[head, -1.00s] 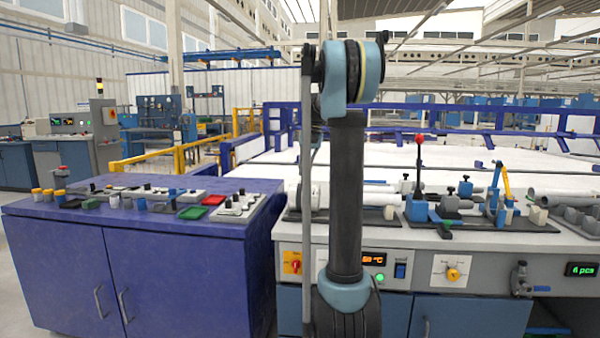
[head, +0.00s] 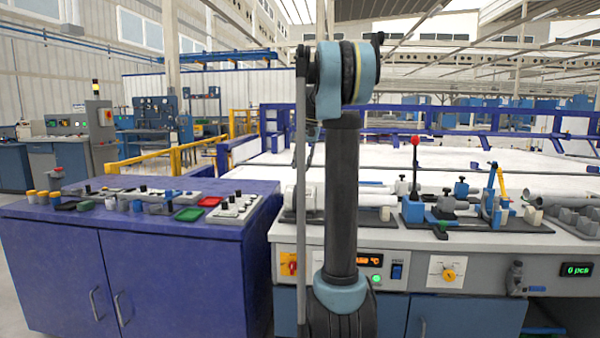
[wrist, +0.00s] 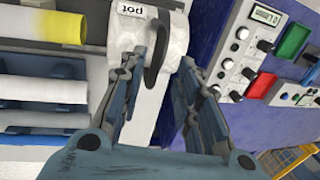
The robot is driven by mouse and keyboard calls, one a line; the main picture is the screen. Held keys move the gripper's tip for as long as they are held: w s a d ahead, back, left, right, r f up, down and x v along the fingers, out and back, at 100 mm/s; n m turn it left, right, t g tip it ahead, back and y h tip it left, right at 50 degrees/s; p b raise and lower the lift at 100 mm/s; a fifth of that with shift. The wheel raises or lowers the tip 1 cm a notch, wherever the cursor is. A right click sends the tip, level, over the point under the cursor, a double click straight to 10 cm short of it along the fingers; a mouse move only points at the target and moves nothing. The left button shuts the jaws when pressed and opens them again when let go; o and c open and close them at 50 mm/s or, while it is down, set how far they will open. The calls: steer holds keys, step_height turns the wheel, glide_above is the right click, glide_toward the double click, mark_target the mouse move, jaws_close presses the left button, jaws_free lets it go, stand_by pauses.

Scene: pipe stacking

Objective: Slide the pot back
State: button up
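The pot (wrist: 128,38) is a white, speckled body marked "pot" with a dark curved handle (wrist: 157,50), at the top middle of the wrist view. My gripper (wrist: 166,62) is open, its two fingers spread apart. The handle shows between the fingertips, and the left finger overlaps the pot's near edge. I cannot tell whether either finger touches it. In the head view my arm stands in front of that part of the bench, and my gripper is not seen there.
White pipes, one with a yellow end (wrist: 45,28), lie left of the pot in the wrist view. A blue cabinet (head: 140,270) with a control panel and coloured trays stands left of the grey bench (head: 480,238). The bench carries clamps and a red-knobbed lever (head: 415,165).

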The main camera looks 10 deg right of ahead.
step_height(320, 180, up, 9)
steer(key=d, duration=0.1)
steer(key=shift+s+d, duration=0.2)
steer(key=shift+d, duration=0.1)
steer(key=shift+s+f, duration=0.1)
steer(key=shift+f, duration=0.05)
steer(key=s+a+f+n+h, duration=0.1)
steer(key=s+a+f, duration=0.1)
steer(key=s+f, duration=0.75)
steer(key=s+a+f+n+t, duration=0.15)
steer(key=s+f, duration=0.45)
steer(key=s, duration=0.6)
steer(key=s+a+f+n+h, duration=0.1)
steer(key=s+a+f, duration=0.1)
steer(key=s+f, duration=1.85)
steer(key=shift+n, duration=0.25)
